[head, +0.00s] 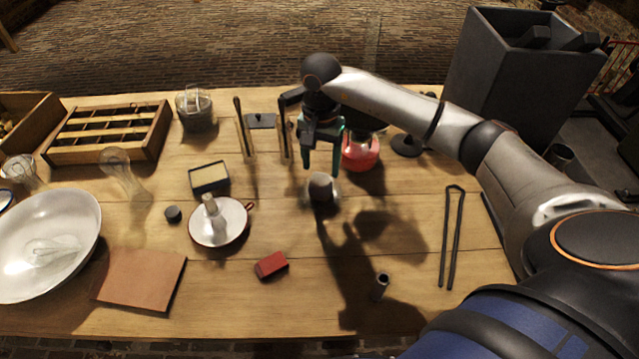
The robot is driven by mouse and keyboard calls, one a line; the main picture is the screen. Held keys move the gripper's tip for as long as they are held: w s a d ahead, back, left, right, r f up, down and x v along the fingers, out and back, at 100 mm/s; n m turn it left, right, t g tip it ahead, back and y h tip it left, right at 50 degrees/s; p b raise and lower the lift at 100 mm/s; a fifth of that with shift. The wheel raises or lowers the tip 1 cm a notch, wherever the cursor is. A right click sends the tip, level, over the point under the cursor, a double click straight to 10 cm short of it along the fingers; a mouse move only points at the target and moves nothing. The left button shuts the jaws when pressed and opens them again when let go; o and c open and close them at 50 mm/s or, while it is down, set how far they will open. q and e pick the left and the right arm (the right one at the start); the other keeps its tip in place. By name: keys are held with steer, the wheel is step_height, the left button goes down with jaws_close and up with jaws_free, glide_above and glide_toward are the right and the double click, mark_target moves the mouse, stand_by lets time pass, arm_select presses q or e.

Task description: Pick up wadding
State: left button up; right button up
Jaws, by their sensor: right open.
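A small dark grey rounded lump (320,187), which looks like the wadding, sits on the wooden table near its middle. A paler patch shows around its base. My right gripper (321,172) points down over it, with its two fingers apart, one on the left and one on the right. The fingertips are at or just above the lump's top; I cannot tell whether they touch it. Nothing is seen held. My left gripper is not in the picture.
A red flask (361,152) stands close behind right of the gripper. A white enamel dish (221,232), a red block (271,265), a dark cylinder (380,287) and tongs (452,235) lie around. The table between them is clear.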

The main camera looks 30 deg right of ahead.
mark_target(321, 179)
step_height(321, 179, down, 7)
steer(key=shift+a+f+p, duration=0.1)
steer(key=shift+f+p, duration=0.05)
steer(key=shift+p, duration=0.25)
jaws_close()
steer(key=shift+r, duration=0.6)
steer(key=shift+s+r+b, duration=0.2)
steer(key=shift+r+b, duration=0.1)
steer(key=shift+r, duration=0.95)
steer(key=s+a+r+b, duration=0.1)
steer(key=s+a+r, duration=0.4)
steer(key=s+r, duration=0.4)
steer(key=s, duration=0.4)
steer(key=shift+r, duration=0.2)
steer(key=shift+c, duration=1.2)
jaws_free()
steer(key=shift+w, duration=0.1)
steer(key=c, duration=0.6)
